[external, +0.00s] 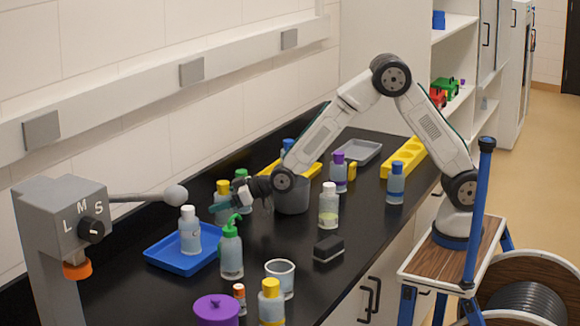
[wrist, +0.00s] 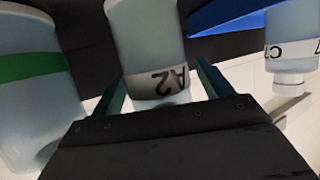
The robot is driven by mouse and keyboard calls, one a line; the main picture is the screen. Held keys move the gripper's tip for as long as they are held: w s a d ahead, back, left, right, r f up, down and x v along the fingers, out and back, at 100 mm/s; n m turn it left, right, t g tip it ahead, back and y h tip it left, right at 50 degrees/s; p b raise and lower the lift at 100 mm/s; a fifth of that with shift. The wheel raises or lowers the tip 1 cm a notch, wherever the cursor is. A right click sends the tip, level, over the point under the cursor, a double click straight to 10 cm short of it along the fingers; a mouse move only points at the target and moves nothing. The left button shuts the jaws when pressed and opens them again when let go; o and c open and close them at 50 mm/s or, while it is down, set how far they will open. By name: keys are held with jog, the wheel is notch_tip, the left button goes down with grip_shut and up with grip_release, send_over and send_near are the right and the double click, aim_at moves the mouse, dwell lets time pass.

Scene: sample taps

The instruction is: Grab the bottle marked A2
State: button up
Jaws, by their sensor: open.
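The bottle marked A2 (wrist: 152,45) is pale, with a white label that shows upside down in the wrist view. It sits between the two teal fingers of my gripper (wrist: 160,88), with a gap visible towards the right finger. Its cap is out of that view. My gripper (external: 230,203) is open in the external view, low over the bench beside a yellow-capped bottle (external: 222,190) and a green-capped bottle (external: 241,177). Labels cannot be read there, so I cannot tell for sure which is A2.
A container with a green band (wrist: 28,67) is close on the left in the wrist view. A bottle with a label starting with C (wrist: 290,45) is on the right. A blue tray (external: 160,255) holds a white-capped bottle (external: 190,233). A grey pot (external: 292,197) stands under my arm.

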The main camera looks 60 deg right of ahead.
jog(key=shift+w+a+f, duration=0.15)
jog(key=shift+w, duration=0.2)
jog(key=c, duration=1.2)
jog(key=shift+c, duration=0.2)
